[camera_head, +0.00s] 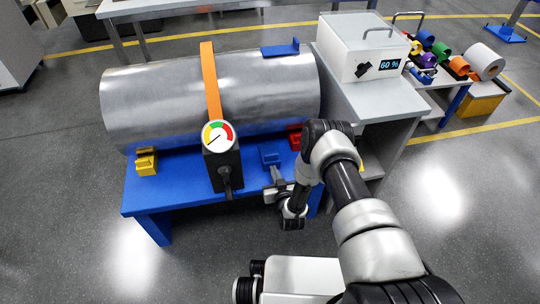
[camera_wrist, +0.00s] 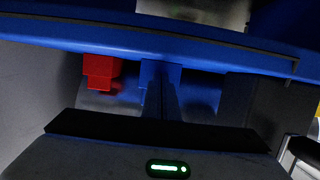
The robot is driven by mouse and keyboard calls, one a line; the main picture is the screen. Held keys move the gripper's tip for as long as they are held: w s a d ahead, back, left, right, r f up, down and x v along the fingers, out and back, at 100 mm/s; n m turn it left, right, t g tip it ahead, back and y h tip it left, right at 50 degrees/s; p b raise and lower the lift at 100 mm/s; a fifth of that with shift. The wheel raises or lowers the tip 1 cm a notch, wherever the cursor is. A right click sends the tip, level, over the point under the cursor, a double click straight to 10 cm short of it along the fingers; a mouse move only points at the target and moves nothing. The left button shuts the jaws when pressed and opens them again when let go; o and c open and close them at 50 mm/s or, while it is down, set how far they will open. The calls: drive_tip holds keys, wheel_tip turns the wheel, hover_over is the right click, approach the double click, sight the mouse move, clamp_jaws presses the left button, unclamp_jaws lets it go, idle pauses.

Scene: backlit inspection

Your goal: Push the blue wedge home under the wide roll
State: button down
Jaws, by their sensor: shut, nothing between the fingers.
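The wide roll (camera_head: 150,95) is a large shiny metal cylinder lying on a blue bench (camera_head: 180,188), with an orange strap (camera_head: 210,75) around it. The blue wedge (camera_head: 269,157) is at the roll's front side, right of the gauge. My gripper (camera_head: 277,178) is shut and empty, just in front of the blue wedge and pointing at it. I cannot tell whether they touch. In the wrist view a blue shape (camera_wrist: 160,75), probably the wedge, is in the middle, partly in shadow. How far it sits under the roll is unclear.
A round gauge (camera_head: 218,136) on a dark post stands left of the wedge. A yellow wedge (camera_head: 147,162) is far left. A white box (camera_head: 362,50) reading 60 % stands on the grey cabinet.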

drive_tip(key=shift+w+a, duration=0.35)
drive_tip(key=shift+w, duration=0.9)
drive_tip(key=shift+w+a, duration=0.4)
drive_tip(key=shift+w, duration=0.8)
drive_tip(key=shift+w+a, duration=0.35)
drive_tip(key=shift+w, duration=0.9)
drive_tip(key=shift+s+d+p, duration=0.3)
drive_tip(key=shift+s+p, duration=0.15)
drive_tip(key=shift+s, duration=0.5)
drive_tip(key=shift+s+d+p, duration=0.3)
drive_tip(key=shift+s+p, duration=0.15)
drive_tip(key=shift+s, duration=0.5)
drive_tip(key=shift+s, duration=0.1)
